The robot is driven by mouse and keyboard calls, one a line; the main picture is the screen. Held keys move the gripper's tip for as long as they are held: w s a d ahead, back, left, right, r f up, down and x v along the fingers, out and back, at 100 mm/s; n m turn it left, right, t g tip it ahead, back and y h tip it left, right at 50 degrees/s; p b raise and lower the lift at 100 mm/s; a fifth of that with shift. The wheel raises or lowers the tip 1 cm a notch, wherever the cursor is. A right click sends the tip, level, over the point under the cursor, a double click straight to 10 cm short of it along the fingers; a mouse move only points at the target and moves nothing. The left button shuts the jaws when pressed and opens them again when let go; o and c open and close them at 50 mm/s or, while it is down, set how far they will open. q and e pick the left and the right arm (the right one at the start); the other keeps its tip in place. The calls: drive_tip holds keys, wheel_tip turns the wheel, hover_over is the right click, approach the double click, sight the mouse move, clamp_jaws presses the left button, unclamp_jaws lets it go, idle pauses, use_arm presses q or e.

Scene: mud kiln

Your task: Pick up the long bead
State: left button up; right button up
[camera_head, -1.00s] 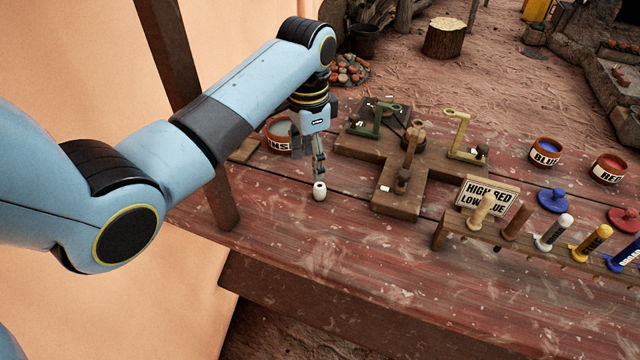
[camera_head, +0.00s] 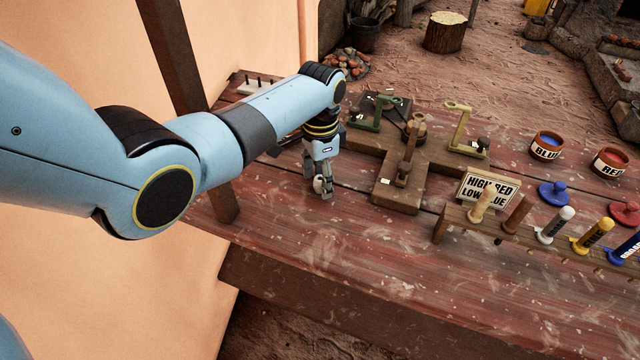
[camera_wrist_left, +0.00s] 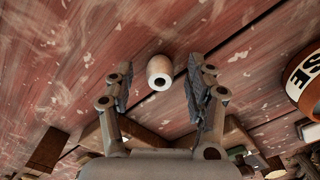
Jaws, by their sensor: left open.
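The long bead, a small cream barrel shape with a dark hole in its end, shows in the left wrist view (camera_wrist_left: 159,71). It stands on the red plank table between the fingers of my left gripper (camera_wrist_left: 160,82). The fingers are open, with a gap on each side of the bead. In the head view my left gripper (camera_head: 323,190) is low over the table, left of the wooden cross-shaped block, and its fingers mostly hide the bead. My right gripper is not in view.
A wooden block with levers (camera_head: 400,195) stands just right of my left gripper. A sign (camera_head: 488,190) and a rack of coloured pegs (camera_head: 520,238) are farther right. The front table boards are clear.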

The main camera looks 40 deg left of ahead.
use_arm(q)
drive_tip(key=c, duration=0.9)
drive_tip(key=shift+c, duration=0.3)
drive_tip(key=shift+r, duration=0.2)
drive_tip(key=shift+r, duration=0.25)
drive_tip(key=r, duration=0.3)
drive_tip(key=shift+w+d+r, duration=0.3)
drive_tip(key=shift+r, duration=0.1)
drive_tip(key=w+d+r+b, duration=0.2)
drive_tip(key=w+d+r, duration=0.4)
drive_tip(key=d, duration=0.2)
drive_tip(key=shift+w+d+r, duration=0.2)
drive_tip(key=shift+w, duration=0.2)
